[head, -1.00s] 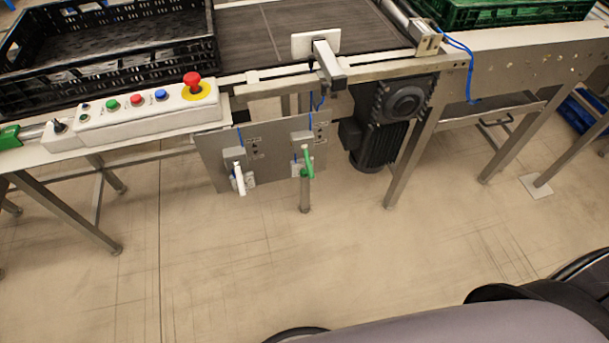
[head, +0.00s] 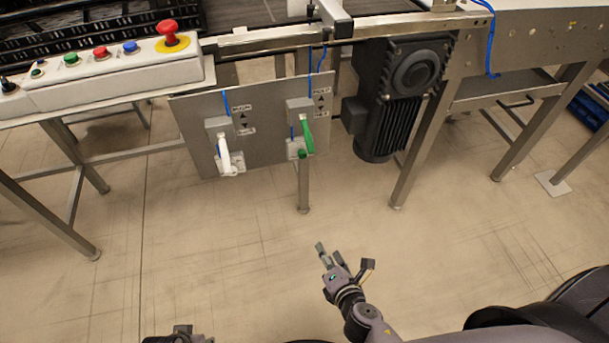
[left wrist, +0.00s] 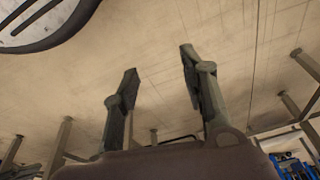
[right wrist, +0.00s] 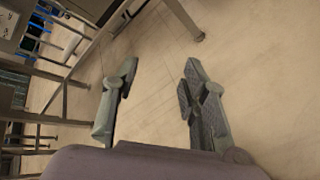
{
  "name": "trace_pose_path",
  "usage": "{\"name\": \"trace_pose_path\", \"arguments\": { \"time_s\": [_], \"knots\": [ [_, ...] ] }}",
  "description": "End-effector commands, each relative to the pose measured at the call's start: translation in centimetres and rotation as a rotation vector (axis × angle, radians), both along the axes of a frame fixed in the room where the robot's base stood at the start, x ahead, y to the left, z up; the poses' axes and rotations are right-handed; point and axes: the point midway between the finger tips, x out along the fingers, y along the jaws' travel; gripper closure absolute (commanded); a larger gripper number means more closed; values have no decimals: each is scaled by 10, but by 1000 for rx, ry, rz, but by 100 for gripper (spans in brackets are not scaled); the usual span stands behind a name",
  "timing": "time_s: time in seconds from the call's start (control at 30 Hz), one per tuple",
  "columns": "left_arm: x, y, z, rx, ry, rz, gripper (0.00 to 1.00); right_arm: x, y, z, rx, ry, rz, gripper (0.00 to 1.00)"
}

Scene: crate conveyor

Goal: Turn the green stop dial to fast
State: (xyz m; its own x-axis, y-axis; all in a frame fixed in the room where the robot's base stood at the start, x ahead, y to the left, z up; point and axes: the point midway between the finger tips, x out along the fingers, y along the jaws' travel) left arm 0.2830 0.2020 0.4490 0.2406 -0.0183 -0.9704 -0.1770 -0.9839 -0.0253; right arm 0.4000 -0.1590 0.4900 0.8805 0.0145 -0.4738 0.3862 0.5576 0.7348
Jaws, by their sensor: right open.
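The green stop dial (head: 308,134) is a green lever-like handle on the right part of a grey metal plate (head: 262,150) under the conveyor edge. It stands nearly upright, slightly tilted. Small arrow labels sit above it, too small to read. A white dial (head: 224,155) is on the same plate to its left. My right gripper (head: 344,258) is open and empty, well below and short of the green dial; its spread fingers show in the right wrist view (right wrist: 155,95). My left gripper is barely in the head view's bottom edge; the left wrist view shows its fingers (left wrist: 160,65) apart and empty.
A dark motor (head: 392,95) hangs just right of the plate. The white button panel (head: 120,75) with a red stop button (head: 168,32) is up to the left. Metal legs (head: 412,160) stand on either side. The floor before the plate is clear.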

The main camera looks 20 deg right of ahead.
Motion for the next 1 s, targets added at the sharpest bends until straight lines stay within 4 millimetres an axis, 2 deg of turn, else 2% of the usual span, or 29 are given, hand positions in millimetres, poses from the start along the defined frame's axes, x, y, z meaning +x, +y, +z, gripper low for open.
{"name": "trace_pose_path", "arguments": {
  "time_s": [0.03, 0.1, 0.2, 0.3, 0.4, 0.53, 0.67, 1.0],
  "knots": [
    [4, 0, 3, -2, -20, 2, 60, 11, 4, 12, -100, -85, 51, 60],
    [4, 0, 24, -2, -34, 4, 60, 22, 7, 46, -254, -195, 107, 60],
    [0, 2, 51, -3, -50, 7, 60, 30, 9, 91, -448, -324, 149, 60],
    [-6, 3, 71, -3, -61, 9, 60, 32, 9, 126, -591, -413, 162, 60],
    [-11, 4, 84, -3, -66, 10, 60, 31, 9, 147, -675, -460, 164, 60],
    [-12, 4, 88, -3, -64, 10, 60, 36, 9, 158, -713, -480, 163, 60],
    [-8, 3, 80, -2, -55, 9, 60, 52, 9, 160, -710, -480, 162, 60],
    [3, 1, 23, -1, -26, 5, 60, 124, 8, 161, -707, -480, 161, 60]
  ]
}}
